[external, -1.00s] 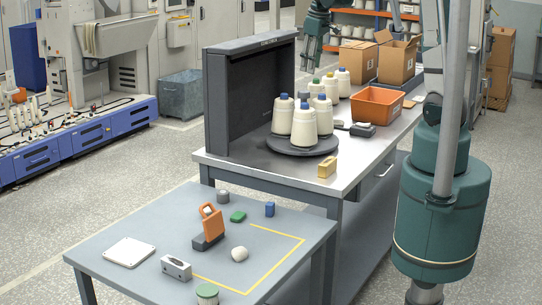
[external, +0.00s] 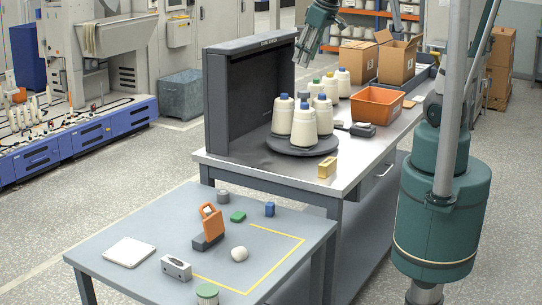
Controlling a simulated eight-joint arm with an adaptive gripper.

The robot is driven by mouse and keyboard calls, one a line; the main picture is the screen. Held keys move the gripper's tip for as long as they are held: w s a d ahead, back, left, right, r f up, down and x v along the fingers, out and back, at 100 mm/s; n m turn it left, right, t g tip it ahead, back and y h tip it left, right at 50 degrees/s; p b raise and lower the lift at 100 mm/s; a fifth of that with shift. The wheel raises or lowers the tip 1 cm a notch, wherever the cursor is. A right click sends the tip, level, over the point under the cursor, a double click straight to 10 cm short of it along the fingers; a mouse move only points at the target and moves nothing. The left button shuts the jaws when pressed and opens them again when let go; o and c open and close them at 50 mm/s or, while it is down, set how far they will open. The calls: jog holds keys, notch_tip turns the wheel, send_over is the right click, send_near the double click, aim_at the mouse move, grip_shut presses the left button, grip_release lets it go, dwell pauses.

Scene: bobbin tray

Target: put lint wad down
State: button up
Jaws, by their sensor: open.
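A small whitish rounded lump, which looks like the lint wad (external: 239,254), lies on the grey front table (external: 150,220). It sits inside the area marked by yellow tape (external: 284,259) and nothing holds it. My gripper (external: 301,61) is at the top of the external view, beside the dark upright panel and above the back of the workbench. Its fingers are apart and nothing shows between them. It is far from the lump.
On the front table are an orange-and-grey tool (external: 211,222), a green block (external: 238,217), a blue piece (external: 270,209), a white plate (external: 129,252) and a green-lidded jar (external: 207,295). The workbench carries cones on a dark turntable (external: 300,148), an orange bin (external: 377,107) and cardboard boxes.

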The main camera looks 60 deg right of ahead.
jog(key=s+a+f+t+y, duration=0.1)
jog(key=s+a+t, duration=0.1)
jog(key=s+a, duration=1.1)
jog(key=shift+a+f+t, duration=0.3)
jog(key=shift+a+f, duration=0.1)
jog(key=shift+a, duration=0.45)
